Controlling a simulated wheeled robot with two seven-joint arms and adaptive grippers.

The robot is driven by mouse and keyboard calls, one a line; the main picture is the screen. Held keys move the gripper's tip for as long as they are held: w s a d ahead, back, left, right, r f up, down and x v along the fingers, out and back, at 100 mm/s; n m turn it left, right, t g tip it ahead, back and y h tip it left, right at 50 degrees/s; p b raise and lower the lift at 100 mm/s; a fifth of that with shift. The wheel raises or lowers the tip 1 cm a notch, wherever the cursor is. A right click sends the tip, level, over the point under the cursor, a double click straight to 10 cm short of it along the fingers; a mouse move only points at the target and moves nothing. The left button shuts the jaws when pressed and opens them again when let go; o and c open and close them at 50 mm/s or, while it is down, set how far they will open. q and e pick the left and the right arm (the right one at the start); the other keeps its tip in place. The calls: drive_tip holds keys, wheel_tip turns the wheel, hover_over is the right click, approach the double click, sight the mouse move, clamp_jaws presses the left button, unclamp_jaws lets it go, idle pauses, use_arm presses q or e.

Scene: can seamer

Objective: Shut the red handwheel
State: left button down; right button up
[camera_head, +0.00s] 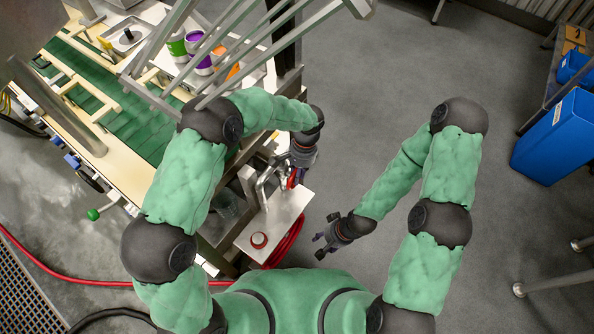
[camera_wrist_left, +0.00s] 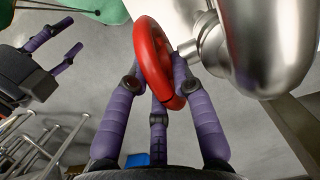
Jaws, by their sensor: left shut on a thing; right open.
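The red handwheel (camera_wrist_left: 152,50) is seen nearly edge-on in the left wrist view, on a shiny metal valve stem and curved pipe (camera_wrist_left: 262,45). My left gripper (camera_wrist_left: 156,78) is shut on its rim, with purple fingers on both sides of it. In the head view my left gripper (camera_head: 302,158) is beside the steel pipework, and only a small red part of the handwheel (camera_head: 292,179) shows below it. My right gripper (camera_head: 328,238) is open and empty above the floor, right of the metal box; it also shows in the left wrist view (camera_wrist_left: 68,55).
A green conveyor (camera_head: 135,125) and cans (camera_head: 200,62) are at the upper left. A blue bin (camera_head: 556,140) stands far right. Grey floor between is clear.

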use_arm(q)
drive_tip(key=shift+w+d+g+y+p, duration=0.2)
drive_tip(key=shift+g+y+p, duration=0.25)
drive_tip(key=shift+g, duration=0.15)
drive_tip(key=shift+w+f+g+y, duration=0.15)
drive_tip(key=shift+g+y, duration=0.2)
drive_tip(key=shift+g, duration=0.25)
drive_tip(key=shift+d+f+g+y, duration=0.15)
drive_tip(key=shift+g+y, duration=0.25)
drive_tip(key=shift+g, duration=0.1)
drive_tip(key=shift+w+g+y+b, duration=0.15)
drive_tip(key=shift+g+y+b, duration=0.35)
drive_tip(key=shift+g+b, duration=0.2)
drive_tip(key=c, duration=1.3)
unclamp_jaws()
drive_tip(key=shift+c, duration=0.2)
